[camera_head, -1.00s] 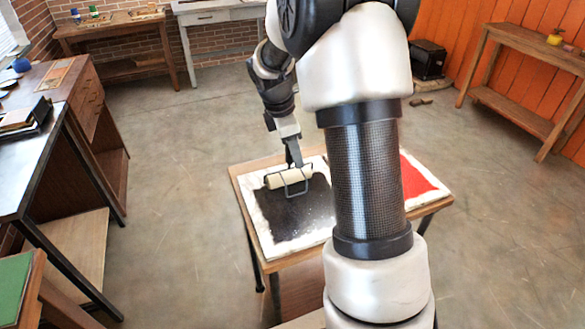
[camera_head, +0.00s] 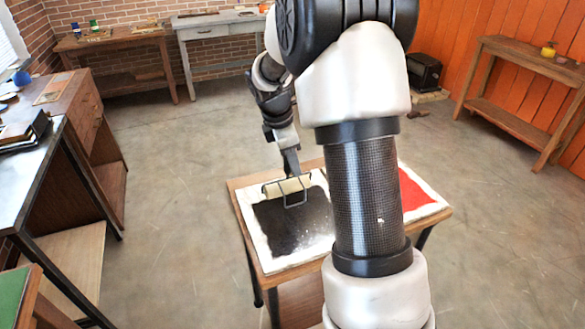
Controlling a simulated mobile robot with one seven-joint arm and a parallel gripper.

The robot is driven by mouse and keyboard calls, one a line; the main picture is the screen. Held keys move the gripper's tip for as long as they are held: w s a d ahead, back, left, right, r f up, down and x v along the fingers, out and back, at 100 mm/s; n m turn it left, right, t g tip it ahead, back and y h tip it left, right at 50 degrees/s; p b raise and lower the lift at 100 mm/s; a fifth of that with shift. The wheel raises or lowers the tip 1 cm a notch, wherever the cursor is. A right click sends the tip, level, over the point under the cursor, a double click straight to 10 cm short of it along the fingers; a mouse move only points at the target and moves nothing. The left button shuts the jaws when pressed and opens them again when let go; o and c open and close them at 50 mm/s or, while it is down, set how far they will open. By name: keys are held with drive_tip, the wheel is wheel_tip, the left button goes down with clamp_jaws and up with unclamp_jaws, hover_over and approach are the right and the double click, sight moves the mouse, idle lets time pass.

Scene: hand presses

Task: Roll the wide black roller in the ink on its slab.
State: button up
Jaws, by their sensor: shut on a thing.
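My gripper (camera_head: 292,165) is shut on the roller's handle, above the far side of the slab. The fingers are small in the view and the handle is mostly hidden by them. The drum looks pale, with no clear black on the side I see. I cannot tell whether it touches the ink.
The slab lies on a small wooden table (camera_head: 238,187). A red ink patch (camera_head: 413,192) is on its right, partly hidden by my arm. The floor between is clear.

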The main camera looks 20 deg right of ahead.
wheel_tip(320, 180, up, 7)
drive_tip(key=shift+r+p, duration=0.1)
drive_tip(key=shift+p, duration=0.35)
drive_tip(key=s+f+g+p, duration=0.25)
drive_tip(key=s+p, duration=0.75)
drive_tip(key=s, duration=0.5)
drive_tip(key=shift+t, duration=0.35)
drive_tip(key=shift+s+f+b, duration=0.1)
drive_tip(key=shift+f+b, duration=2.05)
drive_tip(key=shift+f, duration=0.85)
